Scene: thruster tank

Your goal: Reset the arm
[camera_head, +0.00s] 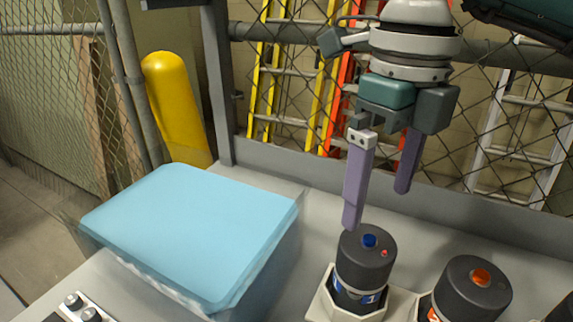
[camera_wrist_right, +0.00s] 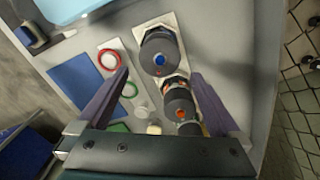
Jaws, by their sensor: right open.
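My right gripper (camera_head: 378,208) is open and empty in the head view, with its two purple fingers pointing down. It hangs above and just behind a black cylinder with a blue cap (camera_head: 364,262), apart from it. In the right wrist view the fingers of the right gripper (camera_wrist_right: 165,88) are wide apart, with the blue-capped cylinder (camera_wrist_right: 160,55) beyond them. A black cylinder with an orange cap (camera_head: 472,290) stands to its right in the head view and shows between the fingers in the wrist view (camera_wrist_right: 181,105). My left gripper is not in view.
A box with a light blue top (camera_head: 190,235) stands on the grey table at left. A yellow post (camera_head: 175,100) and a chain-link fence (camera_head: 490,100) stand behind.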

